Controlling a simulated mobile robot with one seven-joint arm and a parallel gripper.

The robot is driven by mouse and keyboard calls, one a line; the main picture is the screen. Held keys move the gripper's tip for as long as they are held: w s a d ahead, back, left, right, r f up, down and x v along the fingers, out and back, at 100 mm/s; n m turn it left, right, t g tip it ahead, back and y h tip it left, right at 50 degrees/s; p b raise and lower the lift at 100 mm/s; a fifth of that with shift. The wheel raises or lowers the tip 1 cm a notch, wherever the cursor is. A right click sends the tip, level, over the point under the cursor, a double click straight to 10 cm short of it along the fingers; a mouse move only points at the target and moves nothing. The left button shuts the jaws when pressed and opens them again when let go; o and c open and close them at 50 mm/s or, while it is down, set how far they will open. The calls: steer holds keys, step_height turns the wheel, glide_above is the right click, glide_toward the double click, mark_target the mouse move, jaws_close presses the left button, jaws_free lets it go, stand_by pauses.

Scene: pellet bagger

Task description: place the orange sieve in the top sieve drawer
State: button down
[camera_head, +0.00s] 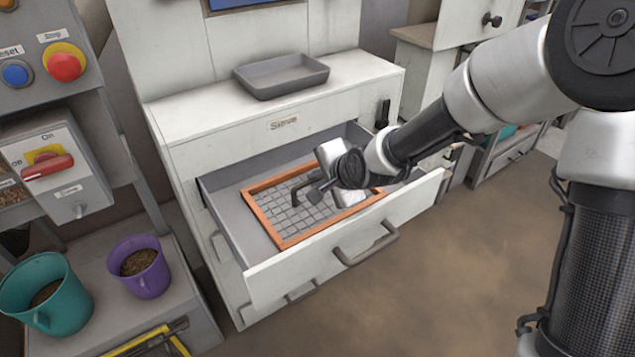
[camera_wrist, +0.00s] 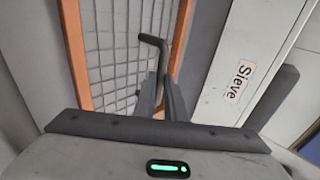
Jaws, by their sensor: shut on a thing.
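The orange sieve (camera_head: 328,226) is an orange rectangular frame with a grey mesh. It lies flat within the walls of the open top drawer (camera_head: 410,207), under the "Sieve" label; I cannot tell if it touches the drawer floor. My gripper (camera_head: 308,190) is over the sieve's mesh, shut on its dark bent handle. In the wrist view, the handle rises between the fingers (camera_wrist: 161,97), with the orange frame (camera_wrist: 77,45) and mesh behind. My wrist hides part of the sieve's right side.
A grey tray (camera_head: 282,76) sits on the white cabinet top (camera_head: 350,68). A lower drawer handle (camera_head: 301,293) shows under the open drawer. The floor at right is clear.

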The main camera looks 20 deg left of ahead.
steer(key=shift+r, duration=0.1)
steer(key=c, duration=1.8)
jaws_free()
steer(key=shift+r, duration=0.15)
steer(key=shift+p+v, duration=3.65)
steer(key=shift+v, duration=2.25)
